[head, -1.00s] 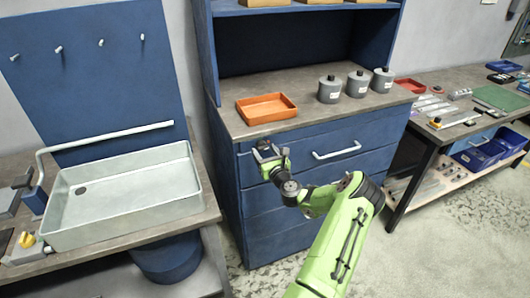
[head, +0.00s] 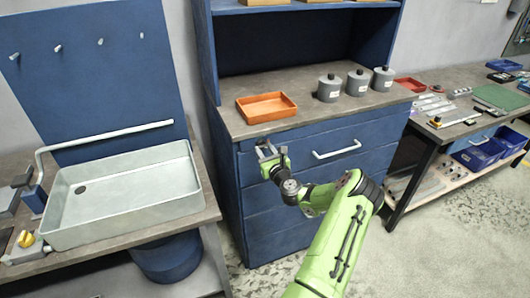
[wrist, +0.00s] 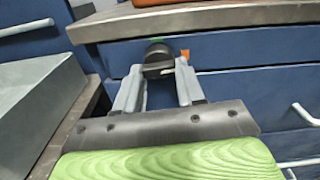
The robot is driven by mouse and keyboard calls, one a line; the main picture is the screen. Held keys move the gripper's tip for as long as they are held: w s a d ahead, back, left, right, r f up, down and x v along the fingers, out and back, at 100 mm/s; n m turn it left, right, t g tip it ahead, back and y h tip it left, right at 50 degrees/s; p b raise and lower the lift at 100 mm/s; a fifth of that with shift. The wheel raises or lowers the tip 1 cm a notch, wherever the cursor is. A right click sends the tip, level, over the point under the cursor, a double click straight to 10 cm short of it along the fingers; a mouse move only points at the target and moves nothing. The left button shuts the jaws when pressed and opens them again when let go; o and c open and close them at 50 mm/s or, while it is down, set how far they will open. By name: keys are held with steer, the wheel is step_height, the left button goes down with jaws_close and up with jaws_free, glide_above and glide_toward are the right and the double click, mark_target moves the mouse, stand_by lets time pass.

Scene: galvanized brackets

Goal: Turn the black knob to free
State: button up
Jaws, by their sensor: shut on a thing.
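The black knob (wrist: 157,60) sits on the blue drawer front just under the worktop edge. It is round with a bar grip across it, and a small pale mark shows low on its right side. A small orange mark (wrist: 185,54) is on the drawer front to its right. My gripper (wrist: 159,74) is shut on the knob, one finger on each side. In the head view my gripper (head: 267,150) is against the top drawer front at its left end. I cannot make out the knob there.
The worktop edge (wrist: 210,19) runs close above the knob. An orange tray (head: 266,107) and several grey canisters stand on the worktop. A sink (head: 125,195) is on the left. A drawer handle (head: 337,150) sticks out to the right.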

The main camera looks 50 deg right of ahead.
steer(key=shift+s+d+r+n+b, duration=0.1)
steer(key=shift+n+b, duration=2.8)
steer(key=shift+n, duration=1.4)
steer(key=shift+d+r+n+b, duration=0.1)
steer(key=shift+n+b, duration=2.8)
steer(key=shift+n, duration=1.4)
steer(key=o, duration=1)
steer(key=shift+o, duration=0.2)
steer(key=shift+s+a, duration=0.1)
steer(key=b+v, duration=0.3)
steer(key=v, duration=1.2)
steer(key=shift+s+a, duration=0.15)
steer(key=shift+s, duration=0.1)
